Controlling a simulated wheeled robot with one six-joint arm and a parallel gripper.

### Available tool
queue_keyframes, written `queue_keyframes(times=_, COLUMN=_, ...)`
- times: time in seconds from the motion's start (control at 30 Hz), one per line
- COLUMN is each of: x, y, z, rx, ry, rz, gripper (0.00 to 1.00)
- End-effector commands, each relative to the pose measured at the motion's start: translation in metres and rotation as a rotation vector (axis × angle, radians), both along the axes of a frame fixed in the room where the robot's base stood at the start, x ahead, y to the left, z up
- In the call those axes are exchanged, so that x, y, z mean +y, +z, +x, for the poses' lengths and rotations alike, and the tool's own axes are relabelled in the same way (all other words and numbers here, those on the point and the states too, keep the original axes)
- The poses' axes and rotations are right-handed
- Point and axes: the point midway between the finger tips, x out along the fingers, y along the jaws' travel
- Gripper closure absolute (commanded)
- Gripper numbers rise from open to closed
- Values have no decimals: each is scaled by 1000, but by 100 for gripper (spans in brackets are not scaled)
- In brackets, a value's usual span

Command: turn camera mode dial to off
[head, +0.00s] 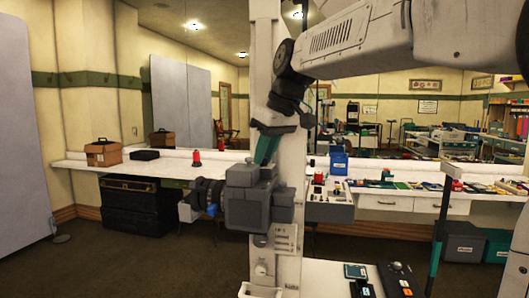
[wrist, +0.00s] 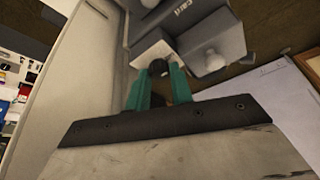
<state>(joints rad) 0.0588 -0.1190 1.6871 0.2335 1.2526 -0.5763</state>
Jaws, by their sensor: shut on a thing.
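The grey camera (head: 258,208) shows in the middle of the head view, with its dark ringed lens (head: 206,192) pointing left. My gripper (head: 265,158) comes down from above, its teal fingers at the top of the camera. In the wrist view the camera's grey body (wrist: 215,38) fills the upper part, with partly readable lettering. A dark round dial (wrist: 157,68) shows at the tips of my gripper (wrist: 158,76), which is shut on it. The fingers hide most of the dial, so its marks and setting cannot be read.
A white counter (head: 225,158) runs along the back wall, with a brown box (head: 103,153) and a red item (head: 196,159). Small items cover its right part. A white surface with dark devices (head: 397,276) is at the bottom right. Open floor lies at left.

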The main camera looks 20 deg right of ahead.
Motion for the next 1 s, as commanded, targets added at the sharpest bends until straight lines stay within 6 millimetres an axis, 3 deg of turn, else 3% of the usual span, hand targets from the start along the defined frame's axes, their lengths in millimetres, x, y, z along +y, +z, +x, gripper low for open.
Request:
queue_keyframes(times=0.13, x=0, y=1, z=0, rx=-3, ry=-1, rz=-1, gripper=100)
queue_keyframes(times=0.17, x=0, y=1, z=0, rx=-3, ry=-1, rz=-1, gripper=72)
queue_keyframes(times=0.2, x=0, y=1, z=0, rx=-3, ry=-1, rz=-1, gripper=61)
queue_keyframes(times=0.23, x=0, y=1, z=0, rx=-2, ry=-1, rz=-1, gripper=56)
queue_keyframes(times=0.67, x=1, y=4, z=-1, rx=2, ry=2, rz=0, gripper=56)
queue_keyframes(times=1.0, x=-7, y=49, z=-6, rx=-2, ry=4, rz=-1, gripper=56)
